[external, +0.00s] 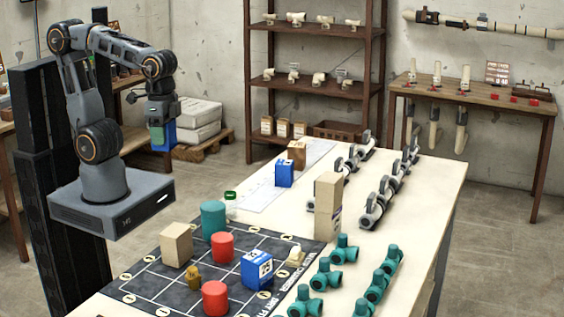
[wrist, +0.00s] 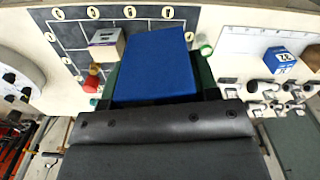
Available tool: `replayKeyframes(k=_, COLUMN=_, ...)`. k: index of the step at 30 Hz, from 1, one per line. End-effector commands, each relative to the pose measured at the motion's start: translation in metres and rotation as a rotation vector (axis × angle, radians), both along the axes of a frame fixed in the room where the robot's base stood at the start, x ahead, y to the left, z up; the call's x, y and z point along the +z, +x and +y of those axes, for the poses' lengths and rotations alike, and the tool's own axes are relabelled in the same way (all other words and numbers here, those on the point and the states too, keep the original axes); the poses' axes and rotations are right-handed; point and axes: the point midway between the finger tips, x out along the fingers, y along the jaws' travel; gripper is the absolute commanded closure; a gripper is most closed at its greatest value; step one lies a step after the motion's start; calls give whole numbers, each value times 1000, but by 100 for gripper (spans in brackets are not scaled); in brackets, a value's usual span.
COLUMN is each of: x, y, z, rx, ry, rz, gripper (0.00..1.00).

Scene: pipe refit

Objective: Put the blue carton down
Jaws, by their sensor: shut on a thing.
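My gripper (external: 160,130) is shut on a blue carton (external: 164,143) and holds it in the air, left of and well above the bench. In the wrist view the held blue carton (wrist: 155,65) fills the upper middle, with dark green jaw parts showing at its sides. A second blue carton (external: 257,271) with a white label stands on the dark gridded mat (external: 180,262). A third blue carton (external: 284,173) stands on the white sheet (external: 263,193); a labelled blue carton (wrist: 281,57) shows at right in the wrist view.
The mat also bears a beige box (external: 176,245), a teal cylinder (external: 213,218), red cylinders (external: 222,247) and a brass-coloured piece (external: 193,278). A tall beige box (external: 327,205) stands right of the mat. Teal fittings (external: 343,249) and grey valves (external: 372,210) line the bench's right side.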

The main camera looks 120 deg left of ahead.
Motion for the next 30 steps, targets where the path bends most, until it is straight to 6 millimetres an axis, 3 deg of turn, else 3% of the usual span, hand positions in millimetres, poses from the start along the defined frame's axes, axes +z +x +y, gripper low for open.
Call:
replayKeyframes(k=8, x=-5, y=4, z=0, rx=-190, ry=0, rz=0, gripper=68)
replayKeyframes(k=11, x=-12, y=19, z=1, rx=-206, ry=-1, rz=4, gripper=68)
replayKeyframes(k=20, x=-44, y=92, z=2, rx=-208, ry=-1, rz=5, gripper=68)
replayKeyframes(k=24, x=-70, y=111, z=3, rx=-207, ry=-1, rz=4, gripper=68)
replayKeyframes(k=30, x=-90, y=128, z=3, rx=-206, ry=0, rz=0, gripper=68)
